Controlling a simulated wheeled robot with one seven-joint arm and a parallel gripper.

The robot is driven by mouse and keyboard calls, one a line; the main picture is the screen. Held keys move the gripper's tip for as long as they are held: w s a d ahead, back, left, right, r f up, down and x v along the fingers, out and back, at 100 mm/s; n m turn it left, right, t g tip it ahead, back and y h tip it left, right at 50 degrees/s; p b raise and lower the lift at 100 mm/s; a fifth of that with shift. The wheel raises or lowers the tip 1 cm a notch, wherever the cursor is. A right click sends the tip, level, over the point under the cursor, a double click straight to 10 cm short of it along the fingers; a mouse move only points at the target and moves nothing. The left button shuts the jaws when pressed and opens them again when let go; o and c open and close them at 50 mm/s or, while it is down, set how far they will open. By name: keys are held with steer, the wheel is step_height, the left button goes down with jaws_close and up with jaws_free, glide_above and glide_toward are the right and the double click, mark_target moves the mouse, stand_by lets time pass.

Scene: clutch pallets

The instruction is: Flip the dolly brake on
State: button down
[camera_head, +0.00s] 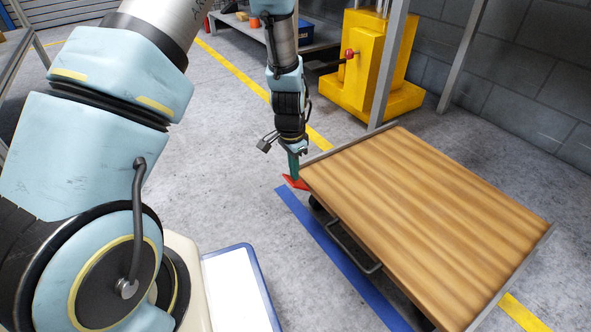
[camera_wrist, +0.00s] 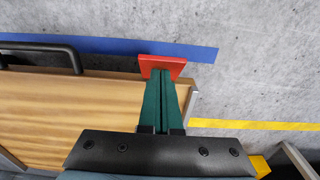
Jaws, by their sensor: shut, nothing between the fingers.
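The dolly has a wooden deck (camera_head: 430,215) with grey metal edges, and it fills the right of the head view. My gripper (camera_head: 293,172) points down at that corner, just over the pedal. In the wrist view the green fingers of my gripper (camera_wrist: 163,78) are together and empty, with their tips at the red pedal (camera_wrist: 161,66). I cannot tell whether they touch it. The deck (camera_wrist: 75,110) lies beside the fingers in the wrist view.
A dark handle bar (camera_head: 352,250) sticks out from the dolly's near side, above a blue floor stripe (camera_head: 340,262). A yellow machine (camera_head: 372,65) and a grey post (camera_head: 389,65) stand behind the dolly.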

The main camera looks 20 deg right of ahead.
steer(key=shift+s+a+f, duration=0.1)
steer(key=shift+a+f, duration=0.2)
steer(key=shift+a, duration=0.25)
stand_by(0.7)
steer(key=shift+a, duration=0.15)
steer(key=h, duration=0.1)
steer(key=f+h, duration=0.1)
steer(key=h, duration=0.1)
steer(key=shift+s+a+t+b, duration=0.1)
steer(key=shift+a+t+b, duration=0.2)
steer(key=shift+a+b, duration=0.1)
steer(key=shift+s+a+f+t+h+b, duration=0.15)
steer(key=shift+a+f+h, duration=0.25)
steer(key=shift+f+h, duration=0.35)
steer(key=shift+a+f+t+h+b, duration=0.1)
steer(key=shift+a+f+h+b, duration=0.1)
steer(key=shift+a+f+h, duration=0.35)
steer(key=shift+s+a+f+t+h+b, duration=0.15)
steer(key=shift+a+f+h, duration=0.15)
steer(key=shift+f+h, duration=0.55)
steer(key=shift+a, duration=0.1)
steer(key=p+v, duration=0.5)
steer(key=v, duration=0.5)
steer(key=shift+a+r, duration=0.2)
steer(key=shift+r, duration=0.2)
